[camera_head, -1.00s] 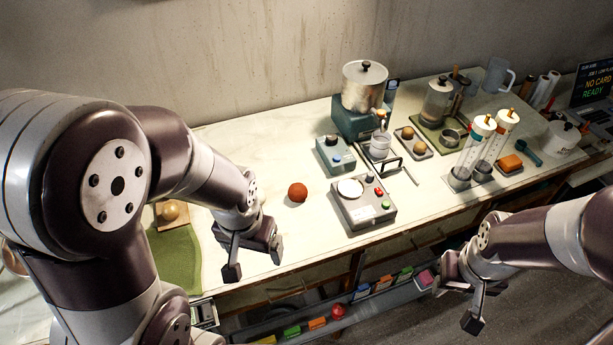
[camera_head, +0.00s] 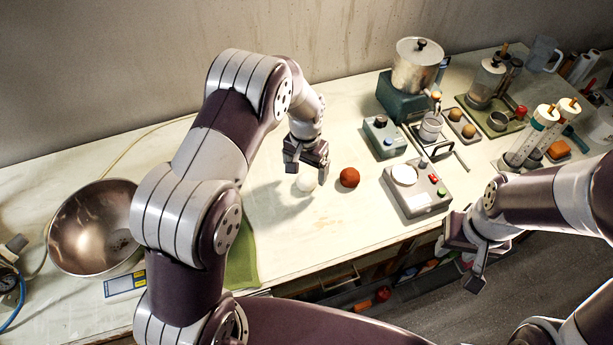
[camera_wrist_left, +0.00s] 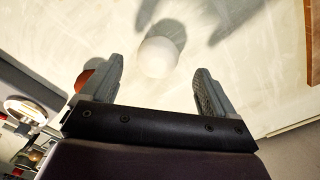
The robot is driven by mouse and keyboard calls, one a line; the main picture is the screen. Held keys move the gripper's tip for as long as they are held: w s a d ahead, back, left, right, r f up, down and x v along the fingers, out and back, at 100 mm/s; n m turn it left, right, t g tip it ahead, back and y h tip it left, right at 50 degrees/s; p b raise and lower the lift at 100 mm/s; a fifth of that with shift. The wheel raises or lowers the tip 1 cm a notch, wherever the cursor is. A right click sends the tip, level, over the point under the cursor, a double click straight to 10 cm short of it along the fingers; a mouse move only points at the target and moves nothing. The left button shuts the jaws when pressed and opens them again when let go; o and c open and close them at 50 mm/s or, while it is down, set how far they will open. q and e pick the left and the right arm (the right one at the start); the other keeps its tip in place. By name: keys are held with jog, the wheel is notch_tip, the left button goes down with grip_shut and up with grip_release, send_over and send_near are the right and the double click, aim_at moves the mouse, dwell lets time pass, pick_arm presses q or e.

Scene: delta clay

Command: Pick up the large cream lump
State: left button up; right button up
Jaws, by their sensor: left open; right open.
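The large cream lump (camera_head: 306,183) is a pale round ball on the white worktop, left of a red-brown ball (camera_head: 349,177). My left gripper (camera_head: 305,165) is open above the cream lump, pointing down. In the left wrist view the cream lump (camera_wrist_left: 159,57) shows between and just beyond the two open fingertips, with no visible contact. The red-brown ball (camera_wrist_left: 86,79) is partly hidden behind one finger there. My right gripper (camera_head: 463,262) is open and empty, off the front edge of the worktop at the right.
A scale-like device (camera_head: 416,187) with a white pan stands right of the balls. A steel pot (camera_head: 417,66) on a green base is behind it. A large metal bowl (camera_head: 97,228) is at the left. Bare worktop lies behind my left gripper.

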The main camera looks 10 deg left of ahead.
aim_at(307, 176)
pick_arm(q)
jog(key=f, duration=0.2)
jog(key=f+p, duration=0.1)
jog(key=shift+s+d+f, duration=0.1)
jog(key=shift+d+f, duration=0.1)
jog(key=shift+f, duration=0.2)
jog(key=shift+s+f, duration=0.1)
jog(key=shift+a, duration=0.1)
jog(key=shift+c, duration=1)
jog(key=c, duration=1)
